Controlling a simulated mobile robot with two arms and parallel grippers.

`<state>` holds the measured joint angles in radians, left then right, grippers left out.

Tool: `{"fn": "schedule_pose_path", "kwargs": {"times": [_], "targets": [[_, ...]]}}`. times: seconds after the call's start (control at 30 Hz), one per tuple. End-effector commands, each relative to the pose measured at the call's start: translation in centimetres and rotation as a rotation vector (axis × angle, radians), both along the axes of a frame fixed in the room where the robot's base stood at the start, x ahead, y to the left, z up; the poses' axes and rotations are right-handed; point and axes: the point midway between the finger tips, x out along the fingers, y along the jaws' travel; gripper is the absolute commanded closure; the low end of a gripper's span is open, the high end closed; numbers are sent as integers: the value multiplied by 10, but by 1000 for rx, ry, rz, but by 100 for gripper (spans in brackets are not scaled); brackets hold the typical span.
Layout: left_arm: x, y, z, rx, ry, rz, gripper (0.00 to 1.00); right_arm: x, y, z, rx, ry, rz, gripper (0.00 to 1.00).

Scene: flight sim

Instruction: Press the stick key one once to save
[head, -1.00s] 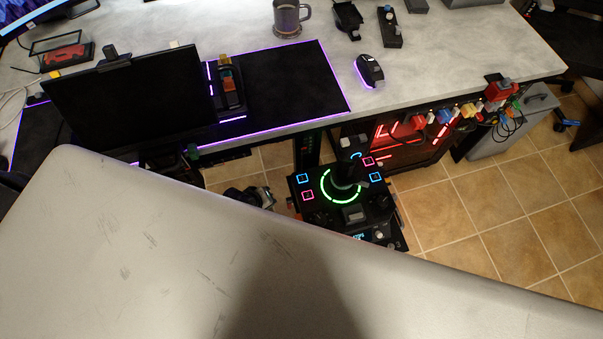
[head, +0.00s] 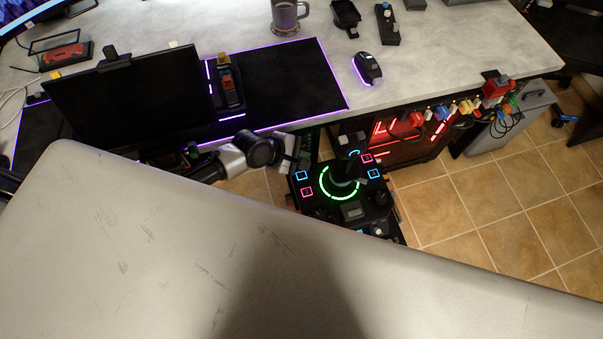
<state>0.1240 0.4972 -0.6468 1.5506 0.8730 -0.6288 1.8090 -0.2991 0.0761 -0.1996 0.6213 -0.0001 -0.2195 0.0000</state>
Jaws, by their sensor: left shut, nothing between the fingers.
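The black flight stick (head: 347,166) stands on a dark base panel with a glowing green ring. Square lit keys surround it: a blue key (head: 302,175) and a pink key (head: 307,191) on the left, and a pink key (head: 367,158) and a blue key (head: 374,173) on the right. I cannot read which is key one. My left gripper (head: 303,152) is shut and empty, just up and left of the stick base, apart from the keys as far as I can see. My right gripper is not in view.
My large pale body surface covers the lower picture. The grey desk (head: 430,65) holds a black monitor (head: 130,100), a mouse (head: 367,68) and a glass mug (head: 287,17). Coloured switches (head: 465,107) line its front edge. Tiled floor (head: 480,210) is open at right.

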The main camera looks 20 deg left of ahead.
Motion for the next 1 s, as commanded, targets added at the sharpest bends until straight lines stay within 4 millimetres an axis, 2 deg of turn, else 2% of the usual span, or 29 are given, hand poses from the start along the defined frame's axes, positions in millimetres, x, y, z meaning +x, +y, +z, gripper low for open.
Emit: {"fn": "schedule_pose_path", "kwargs": {"times": [0.27, 0.7, 1.0], "targets": [[0, 0, -14, 2, -2, 0, 100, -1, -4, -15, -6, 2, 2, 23], [0, 0, -70, 2, -2, 0, 100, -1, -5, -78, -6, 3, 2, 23], [0, 0, -89, 1, -3, 0, 100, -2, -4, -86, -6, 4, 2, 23]]}}
